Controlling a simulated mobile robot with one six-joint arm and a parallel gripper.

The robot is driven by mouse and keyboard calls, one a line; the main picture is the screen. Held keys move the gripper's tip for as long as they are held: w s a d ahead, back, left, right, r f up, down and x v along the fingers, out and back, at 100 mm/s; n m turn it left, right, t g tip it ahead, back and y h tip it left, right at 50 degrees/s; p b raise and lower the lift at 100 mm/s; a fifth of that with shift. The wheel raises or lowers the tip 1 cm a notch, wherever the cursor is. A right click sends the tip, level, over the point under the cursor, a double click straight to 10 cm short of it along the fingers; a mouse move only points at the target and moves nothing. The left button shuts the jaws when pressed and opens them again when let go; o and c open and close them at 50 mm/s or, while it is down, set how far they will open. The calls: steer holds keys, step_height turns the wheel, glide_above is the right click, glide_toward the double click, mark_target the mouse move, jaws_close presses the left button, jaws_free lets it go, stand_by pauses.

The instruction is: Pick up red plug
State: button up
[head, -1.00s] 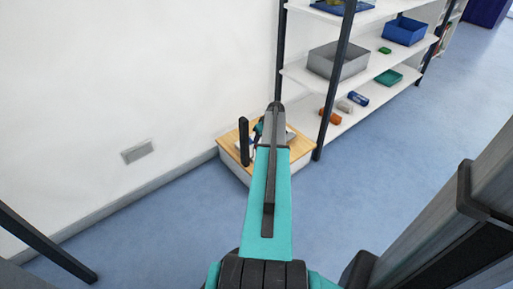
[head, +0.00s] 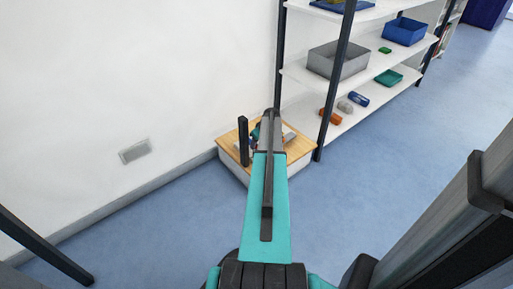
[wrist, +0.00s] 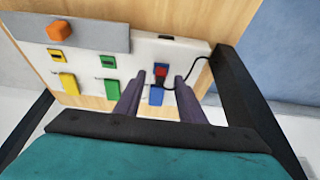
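In the wrist view, a small red plug (wrist: 161,70) with a dark body and a black cable (wrist: 203,70) sits on a white panel (wrist: 190,50), just above a blue tab (wrist: 156,96). My gripper (wrist: 158,84) is open, one dark finger left and one right of the plug's line, with the plug beyond or between the tips; contact is not visible. In the head view, my arm mostly hides the gripper and the plug, above a low box with a wooden top (head: 293,147).
Yellow (wrist: 69,84) and green (wrist: 110,88) tabs stand left on the panel, near a grey bar with an orange block (wrist: 59,31). A black post (head: 243,140) rises from the box. A shelf rack (head: 335,90) stands close at right; the wall is behind.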

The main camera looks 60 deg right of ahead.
steer(key=shift+c, duration=0.4)
jaws_close()
steer(key=shift+r, duration=0.1)
steer(key=shift+r+p, duration=0.3)
steer(key=shift+r, duration=0.2)
steer(key=v, duration=0.1)
steer(key=p+v, duration=0.1)
steer(key=shift+w+a+r, duration=0.1)
steer(key=shift+w+r, duration=0.05)
steer(key=shift+r, duration=0.3)
steer(key=s+a+r+p, duration=0.1)
steer(key=s+a+p, duration=0.2)
steer(key=s+a, duration=0.5)
steer(key=s, duration=0.4)
steer(key=shift+s+a, duration=0.35)
steer(key=shift+a, duration=0.05)
